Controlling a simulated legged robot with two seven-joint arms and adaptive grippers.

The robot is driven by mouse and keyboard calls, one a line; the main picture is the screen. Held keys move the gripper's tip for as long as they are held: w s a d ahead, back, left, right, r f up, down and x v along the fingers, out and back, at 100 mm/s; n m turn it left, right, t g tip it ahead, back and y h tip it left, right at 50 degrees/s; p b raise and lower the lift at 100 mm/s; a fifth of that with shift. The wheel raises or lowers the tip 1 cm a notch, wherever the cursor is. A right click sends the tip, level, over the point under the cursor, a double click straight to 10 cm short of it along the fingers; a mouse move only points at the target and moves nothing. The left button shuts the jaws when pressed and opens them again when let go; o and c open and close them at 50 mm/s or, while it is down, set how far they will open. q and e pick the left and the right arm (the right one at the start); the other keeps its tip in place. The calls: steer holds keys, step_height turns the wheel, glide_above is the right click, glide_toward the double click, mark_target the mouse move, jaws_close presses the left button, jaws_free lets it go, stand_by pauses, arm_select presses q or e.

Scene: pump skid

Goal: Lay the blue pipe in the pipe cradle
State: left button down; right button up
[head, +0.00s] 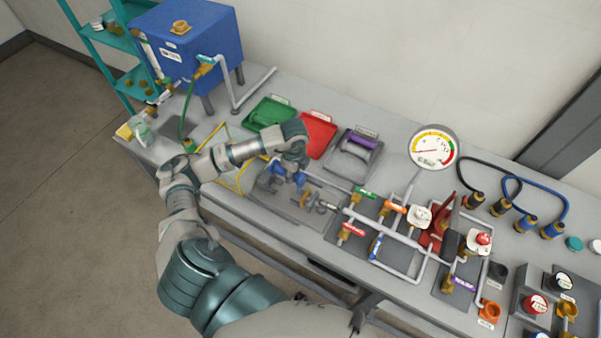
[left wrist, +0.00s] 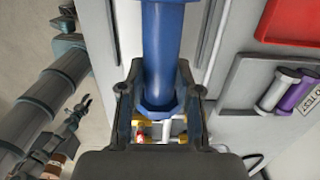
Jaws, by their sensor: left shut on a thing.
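My left gripper (head: 290,180) is shut on the blue pipe (left wrist: 165,50), low over the left-middle part of the bench. In the left wrist view the pipe runs from the top edge down between the two fingers (left wrist: 158,112). In the head view my gripper and wrist hide most of the pipe. A grey fixture (head: 262,190) lies on the bench beneath, with raised edges beside the pipe in the wrist view; it looks like the pipe cradle. I cannot tell whether the pipe touches it. A dark gripper, seemingly my right (left wrist: 75,118), shows small at the left of the wrist view; its jaws are unclear.
Behind my gripper are a green tray (head: 270,112), a red tray (head: 318,135) and a grey tray with purple and grey pipes (head: 359,143). A pipe manifold with valves (head: 395,230) and a gauge (head: 432,147) stands right. A blue tank (head: 190,40) stands back left.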

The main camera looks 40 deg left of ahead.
arm_select(q)
steer(key=b, duration=0.4)
glide_above(291, 195)
steer(key=a, duration=0.1)
step_height(291, 195, down, 6)
steer(key=shift+w+f, duration=0.1)
steer(key=d+f+b, duration=0.2)
steer(key=f, duration=0.1)
steer(key=shift+d+f, duration=0.15)
steer(key=shift+f, duration=0.05)
steer(key=shift+f+b, duration=0.25)
steer(key=shift+b, duration=0.15)
steer(key=shift+a+f, duration=0.3)
steer(key=shift+a, duration=0.65)
steer(key=shift+d, duration=0.6)
steer(key=shift+f, duration=0.2)
steer(key=shift+a, duration=0.3)
steer(key=c, duration=0.9)
jaws_free()
steer(key=shift+f, duration=0.1)
steer(key=shift+o, duration=0.9)
steer(key=shift+d, duration=0.15)
steer(key=shift+r, duration=0.25)
steer(key=r, duration=1.1)
steer(key=shift+d+r, duration=0.2)
steer(key=shift+d, duration=0.1)
arm_select(e)
step_height(291, 195, down, 7)
steer(key=a, duration=0.1)
steer(key=shift+s, duration=0.35)
